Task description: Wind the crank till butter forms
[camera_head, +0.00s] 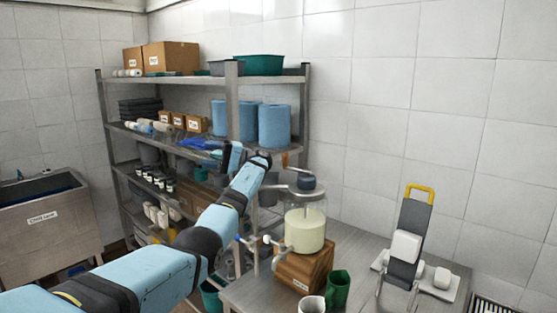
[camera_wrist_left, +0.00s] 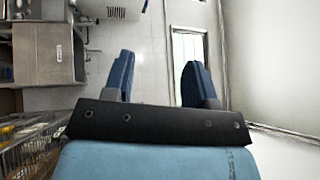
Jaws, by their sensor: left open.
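The churn is a clear glass jar (camera_head: 305,232) with pale cream-coloured contents, standing upright on a wooden block (camera_head: 302,269). A grey crank mechanism (camera_head: 306,183) sits on its lid, with a thin rod reaching left. My left gripper (camera_head: 218,153) is up and to the left of the churn, in front of the shelf, apart from the crank. In the left wrist view its two blue fingers (camera_wrist_left: 160,75) are spread with nothing between them. Whether butter is in the jar cannot be told. My right gripper is not in view.
A grey table (camera_head: 245,292) carries the churn, a green mug (camera_head: 338,288), a white mug (camera_head: 311,304) and a grey device with a yellow handle (camera_head: 409,235). A loaded metal shelf (camera_head: 235,105) stands behind my left arm. A sink (camera_head: 45,215) is at far left.

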